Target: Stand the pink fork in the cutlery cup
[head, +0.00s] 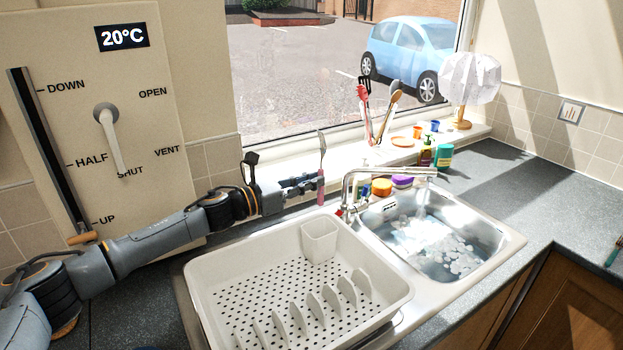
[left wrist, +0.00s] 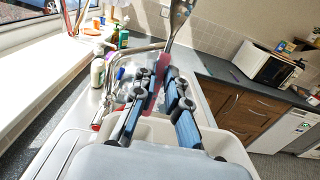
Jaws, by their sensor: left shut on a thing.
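The pink fork (head: 321,188) is upright, its metal head up and its pink handle down. My left gripper (head: 318,184) is shut on the pink handle. In the left wrist view the fork's metal head (left wrist: 179,18) rises beyond the fingers (left wrist: 163,92). The cutlery cup (head: 319,242) is a white, square cup in the back corner of the white dish rack (head: 203,290). The gripper and fork are above and behind the cup, apart from it; the inside of the cup is only partly visible. My right gripper is not in view.
A steel sink (head: 490,240) with a tap (head: 385,172) lies right of the rack. Bottles, such as a green one (head: 444,157), and a utensil holder stand by the windowsill. The rack has several upright plate dividers (head: 315,305) and holds no dishes.

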